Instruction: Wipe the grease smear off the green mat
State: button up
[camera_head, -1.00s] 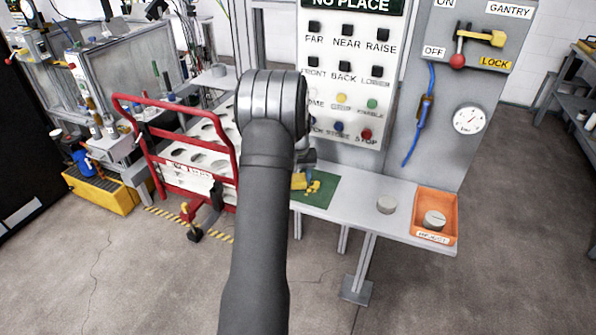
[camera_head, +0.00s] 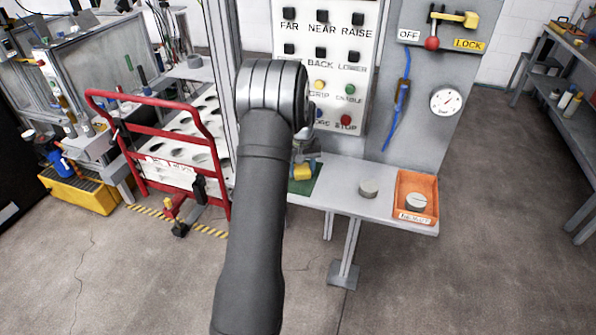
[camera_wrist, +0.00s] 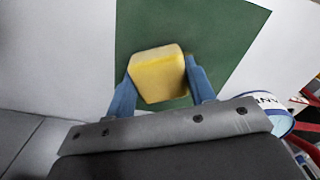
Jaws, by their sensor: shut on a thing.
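My gripper (camera_wrist: 159,74) is shut on a yellow sponge-like block (camera_wrist: 158,75), with one blue finger on each side. The block is over the green mat (camera_wrist: 205,30), which runs up the middle of the wrist view. I cannot tell whether it touches the mat. In the head view, the block (camera_head: 303,172) is over the mat (camera_head: 310,188) on the grey bench, and my arm hides the mat's left part. No grease smear shows on the visible mat. The part under the block and my gripper is hidden.
The bench (camera_head: 345,198) has a grey round puck (camera_head: 368,187) and an orange tray (camera_head: 428,188) holding another puck to the right of the mat. A button panel (camera_head: 322,65) rises behind. A red-railed cart (camera_head: 155,100) stands to the left.

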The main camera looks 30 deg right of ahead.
jog(key=w+a, duration=0.4)
jog(key=shift+w+a, duration=0.2)
jog(key=shift+a, duration=0.15)
jog(key=shift+w+a, duration=0.15)
jog(key=shift+w, duration=0.15)
jog(key=shift+w+d, duration=0.5)
jog(key=shift+d, duration=0.15)
jog(key=shift+s+d, duration=2.4)
jog(key=shift+s, duration=0.05)
jog(key=shift+s+d+r, duration=0.1)
jog(key=shift+r, duration=3.95)
